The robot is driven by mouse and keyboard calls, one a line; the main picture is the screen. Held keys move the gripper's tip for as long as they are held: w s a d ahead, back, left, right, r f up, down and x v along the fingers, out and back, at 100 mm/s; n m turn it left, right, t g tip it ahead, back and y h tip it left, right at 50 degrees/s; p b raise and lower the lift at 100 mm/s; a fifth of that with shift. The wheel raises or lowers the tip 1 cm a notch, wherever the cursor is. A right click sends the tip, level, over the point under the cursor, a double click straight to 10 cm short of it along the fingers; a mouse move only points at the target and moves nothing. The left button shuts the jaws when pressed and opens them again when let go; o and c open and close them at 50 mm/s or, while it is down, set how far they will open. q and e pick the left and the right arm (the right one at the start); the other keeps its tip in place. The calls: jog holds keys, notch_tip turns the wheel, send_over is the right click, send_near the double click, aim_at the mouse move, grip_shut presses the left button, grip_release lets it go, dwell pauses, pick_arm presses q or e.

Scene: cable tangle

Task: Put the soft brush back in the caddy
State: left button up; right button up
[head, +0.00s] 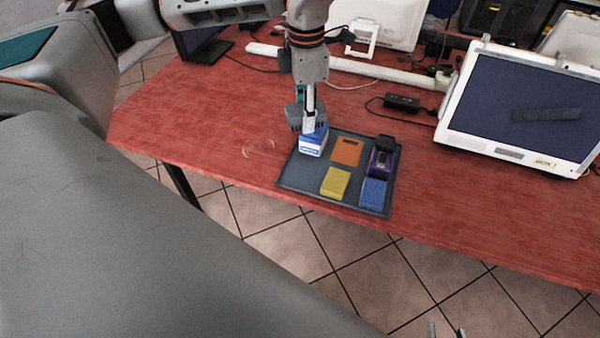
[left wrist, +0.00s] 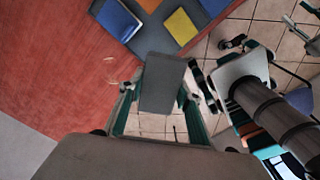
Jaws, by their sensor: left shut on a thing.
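My left gripper (head: 309,98) comes down from the top of the head view and is shut on a grey block-like thing, seemingly the soft brush (head: 294,118). In the left wrist view the grey brush (left wrist: 162,85) sits between the teal fingers, held in the air, with floor and table edge behind it. The dark grey tray, seemingly the caddy (head: 305,174), lies on the table; the brush overlaps its upper-left corner in the head view but appears raised above it. My right gripper (head: 446,331) shows only its two parted tips at the bottom edge, empty.
The tray holds a blue-and-white box (head: 313,146), an orange piece (head: 346,151), a yellow sponge (head: 335,182), a blue sponge (head: 373,192) and a purple-and-black item (head: 383,162). A monitor (head: 525,105) stands to the right.

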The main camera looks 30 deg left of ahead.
aim_at(300, 176)
pick_arm(q)
jog(key=n, duration=0.2)
jog(key=a+n, duration=0.1)
jog(key=n, duration=0.3)
jog(key=shift+w+a+f+b, duration=0.15)
jog(key=shift+a+f+b, duration=0.15)
jog(key=shift+f+b, duration=0.1)
jog(key=shift+n, duration=0.3)
jog(key=shift+f, duration=0.4)
notch_tip(300, 176, down, 19)
jog(key=shift+f+b, duration=0.1)
jog(key=shift+b, duration=0.2)
jog(key=shift+f, duration=0.2)
jog(key=o, duration=1)
jog(key=shift+r, duration=0.1)
